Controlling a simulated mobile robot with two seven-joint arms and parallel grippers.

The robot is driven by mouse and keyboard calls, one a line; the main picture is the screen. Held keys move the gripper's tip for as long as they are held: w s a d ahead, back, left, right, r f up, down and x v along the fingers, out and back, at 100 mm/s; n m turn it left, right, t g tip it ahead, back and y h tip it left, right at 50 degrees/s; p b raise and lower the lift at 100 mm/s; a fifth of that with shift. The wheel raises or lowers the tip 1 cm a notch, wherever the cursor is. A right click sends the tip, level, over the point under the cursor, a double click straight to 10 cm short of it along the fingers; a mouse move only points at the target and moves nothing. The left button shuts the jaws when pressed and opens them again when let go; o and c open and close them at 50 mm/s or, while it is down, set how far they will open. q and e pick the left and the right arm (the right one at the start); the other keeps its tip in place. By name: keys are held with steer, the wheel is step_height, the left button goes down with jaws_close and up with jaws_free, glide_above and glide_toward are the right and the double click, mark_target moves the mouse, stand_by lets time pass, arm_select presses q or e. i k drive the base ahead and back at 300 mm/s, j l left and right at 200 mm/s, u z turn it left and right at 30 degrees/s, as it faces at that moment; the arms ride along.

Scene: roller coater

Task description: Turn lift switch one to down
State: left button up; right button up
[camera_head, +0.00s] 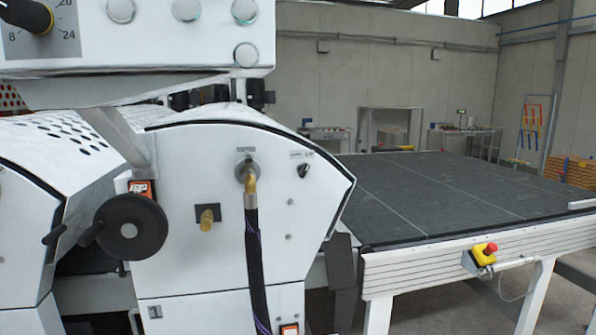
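A small black rotary switch (304,170) sits on the white side panel (190,250) of the machine unit marked "1". A small printed label (301,154) is just above it, too small to read. It is likely lift switch one. Its handle looks tilted, but I cannot tell which setting it points to. Neither of my grippers is in view, and nothing touches the switch.
A black handwheel (130,227), a brass fitting (207,217) and a black hose (255,265) stand out from the panel left of the switch. A control box (140,40) overhangs above. A dark conveyor table (440,190) with a red emergency button (490,249) extends right.

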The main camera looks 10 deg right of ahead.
mark_target(303, 169)
steer(key=k+l, duration=0.45)
steer(key=l, duration=0.15)
steer(key=k+l, duration=0.1)
steer(key=l, duration=0.2)
steer(key=k+l, duration=0.1)
steer(key=l, duration=0.15)
steer(key=i+l, duration=0.1)
steer(key=l, duration=0.35)
steer(key=i+l, duration=0.1)
steer(key=l, duration=0.35)
steer(key=i+l+z, duration=0.1)
steer(key=i+l, duration=0.75)
steer(key=i, duration=0.35)
